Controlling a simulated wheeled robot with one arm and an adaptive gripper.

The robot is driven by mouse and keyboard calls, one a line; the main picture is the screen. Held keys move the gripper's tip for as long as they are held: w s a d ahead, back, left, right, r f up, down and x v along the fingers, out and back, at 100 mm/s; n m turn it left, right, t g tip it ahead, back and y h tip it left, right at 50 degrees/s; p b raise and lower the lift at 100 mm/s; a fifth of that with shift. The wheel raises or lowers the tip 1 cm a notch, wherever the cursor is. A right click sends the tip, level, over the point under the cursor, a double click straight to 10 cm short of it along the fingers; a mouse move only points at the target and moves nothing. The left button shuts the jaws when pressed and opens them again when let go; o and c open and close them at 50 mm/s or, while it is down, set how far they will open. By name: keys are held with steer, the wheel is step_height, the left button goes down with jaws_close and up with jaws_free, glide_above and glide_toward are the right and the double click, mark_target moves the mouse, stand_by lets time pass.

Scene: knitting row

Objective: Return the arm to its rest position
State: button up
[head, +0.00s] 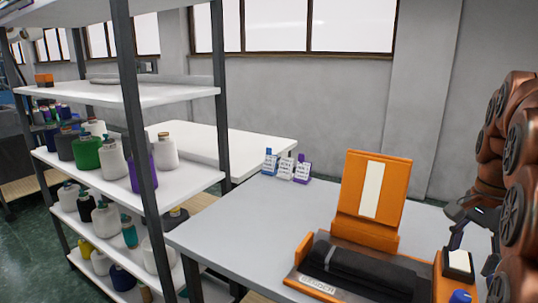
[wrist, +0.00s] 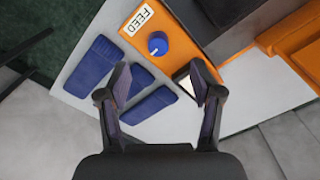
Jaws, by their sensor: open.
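My copper-coloured arm (head: 505,160) is folded upright at the right edge of the head view. My gripper (head: 455,226) shows partly there, dark-fingered, beside the right end of the orange machine (head: 372,200). In the wrist view my gripper (wrist: 158,82) has its two fingers spread wide, with nothing held between them. Beyond the fingertips are blue flat pieces (wrist: 100,67) on the grey table and the orange panel (wrist: 185,42) with a FEED label and a blue knob (wrist: 157,43). The gripper appears to be above the table's edge.
A shelf rack (head: 185,180) with several yarn cones stands at left. A wall with windows (head: 300,25) closes the back.

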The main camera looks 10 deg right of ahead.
steer(key=s+a+n+g+p, duration=0.1)
steer(key=s+a+n+p, duration=0.2)
steer(key=a, duration=0.5)
steer(key=s+a+n+p, duration=0.2)
steer(key=a+n+p, duration=0.15)
steer(key=a, duration=0.45)
steer(key=s+a+f+n+p, duration=0.4)
steer(key=s+a+n, duration=0.5)
steer(key=s, duration=0.3)
steer(key=shift+s+a+f+g, duration=0.15)
steer(key=shift+a+f+g, duration=0.1)
steer(key=shift+g, duration=0.15)
steer(key=shift+c, duration=0.3)
